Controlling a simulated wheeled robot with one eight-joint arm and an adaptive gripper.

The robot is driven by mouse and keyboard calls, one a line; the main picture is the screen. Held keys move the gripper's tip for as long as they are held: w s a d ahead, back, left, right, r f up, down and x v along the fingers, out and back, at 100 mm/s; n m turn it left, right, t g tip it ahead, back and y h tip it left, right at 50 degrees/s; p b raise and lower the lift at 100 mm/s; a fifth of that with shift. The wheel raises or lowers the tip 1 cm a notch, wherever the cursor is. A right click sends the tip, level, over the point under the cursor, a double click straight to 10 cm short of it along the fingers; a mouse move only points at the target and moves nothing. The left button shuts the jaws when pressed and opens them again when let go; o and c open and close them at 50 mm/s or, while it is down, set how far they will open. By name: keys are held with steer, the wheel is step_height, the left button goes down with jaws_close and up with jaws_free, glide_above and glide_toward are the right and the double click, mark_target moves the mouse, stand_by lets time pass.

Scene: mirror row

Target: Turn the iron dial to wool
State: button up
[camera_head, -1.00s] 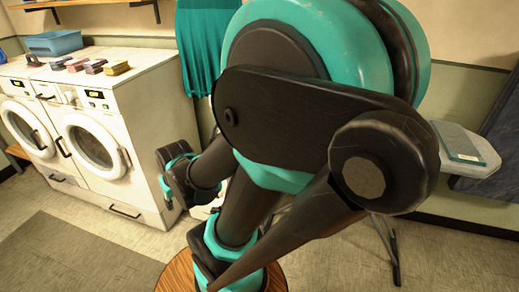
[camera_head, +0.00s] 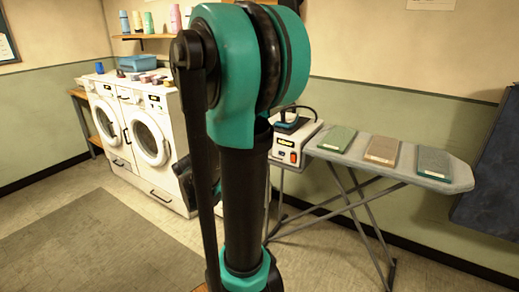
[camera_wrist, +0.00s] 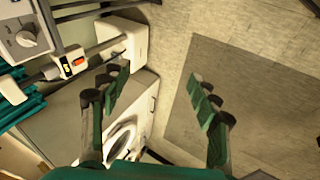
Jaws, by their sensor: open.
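The white iron station (camera_head: 287,152) stands at the left end of the ironing board in the head view, with a dark iron (camera_head: 290,122) on top and a red switch and yellow-lettered label on its front. No dial can be made out on it there; my arm covers its left side. In the wrist view, a round dial (camera_wrist: 27,38) shows on a pale panel at the upper left, beside a white part with a red switch (camera_wrist: 72,65). Its setting is too small to read. My gripper (camera_wrist: 160,93) is open and empty, apart from the dial.
The ironing board (camera_head: 455,183) carries several folded cloths. White washing machines (camera_head: 150,137) stand at the left, with a blue basket (camera_head: 137,62) on top. A grey mat (camera_head: 75,245) lies on open floor. A shelf (camera_head: 140,37) holds bottles.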

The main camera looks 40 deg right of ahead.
steer(key=w+d+f+n+h, duration=0.3)
steer(key=w+d+n+h, duration=1.05)
steer(key=w+d, duration=1.15)
steer(key=d, duration=0.6)
steer(key=w+d+t, duration=0.1)
steer(key=w+d, duration=0.2)
steer(key=d, duration=0.5)
steer(key=shift+w+d+n+y, duration=0.2)
steer(key=shift+d+n+y, duration=0.15)
steer(key=shift+d, duration=0.05)
steer(key=c, duration=1.2)
steer(key=shift+o, duration=0.2)
